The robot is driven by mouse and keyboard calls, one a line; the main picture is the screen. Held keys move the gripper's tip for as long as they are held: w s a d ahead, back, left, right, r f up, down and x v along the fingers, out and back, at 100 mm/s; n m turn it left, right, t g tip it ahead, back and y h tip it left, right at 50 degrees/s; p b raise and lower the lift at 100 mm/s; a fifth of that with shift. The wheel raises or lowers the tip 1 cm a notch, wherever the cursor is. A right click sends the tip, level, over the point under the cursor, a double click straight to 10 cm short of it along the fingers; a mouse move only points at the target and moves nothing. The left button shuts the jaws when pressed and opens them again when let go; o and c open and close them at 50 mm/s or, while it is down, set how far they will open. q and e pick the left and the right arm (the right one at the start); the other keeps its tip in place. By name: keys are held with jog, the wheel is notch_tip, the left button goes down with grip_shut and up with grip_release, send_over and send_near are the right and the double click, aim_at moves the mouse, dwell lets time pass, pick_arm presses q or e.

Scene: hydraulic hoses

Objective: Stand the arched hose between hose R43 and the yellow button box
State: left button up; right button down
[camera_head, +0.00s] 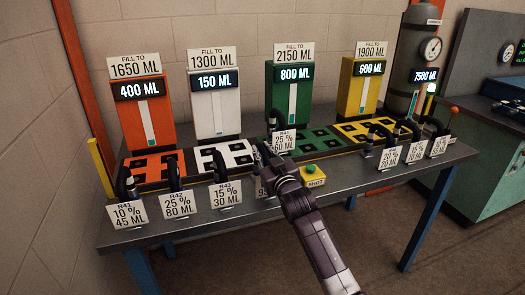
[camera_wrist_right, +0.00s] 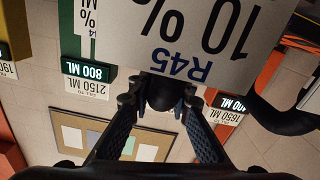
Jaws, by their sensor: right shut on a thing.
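My right gripper (camera_head: 268,152) is shut on a black hose (camera_wrist_right: 165,95), whose rounded part shows between the fingertips in the right wrist view. A white tag reading R45, 10% (camera_wrist_right: 205,35) shows upside down beside the fingers there. In the head view a partly hidden tag (camera_head: 264,187) shows below the gripper, left of my arm; whether the hose touches the table is hidden. Hose R43 (camera_head: 219,163) stands left of the gripper, its tag in front. My left gripper is not seen.
Hoses R41 (camera_head: 126,182) and R42 (camera_head: 173,177) stand at the front left. Tag R44 (camera_head: 284,141) shows just beyond the gripper. Several hoses stand at the right (camera_head: 387,140). Orange, white, green and yellow dispensers line the back of the table (camera_head: 250,211).

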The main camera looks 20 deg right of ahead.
jog(key=shift+r, duration=0.15)
jog(key=c, duration=1.8)
grip_release()
jog(key=shift+f, duration=0.2)
jog(key=shift+r, duration=0.2)
jog(key=shift+s+f, duration=0.1)
jog(key=shift+s, duration=0.2)
jog(key=s+b, duration=0.1)
jog(key=s, duration=1)
jog(key=shift+s+d, duration=0.15)
jog(key=shift+s, duration=0.1)
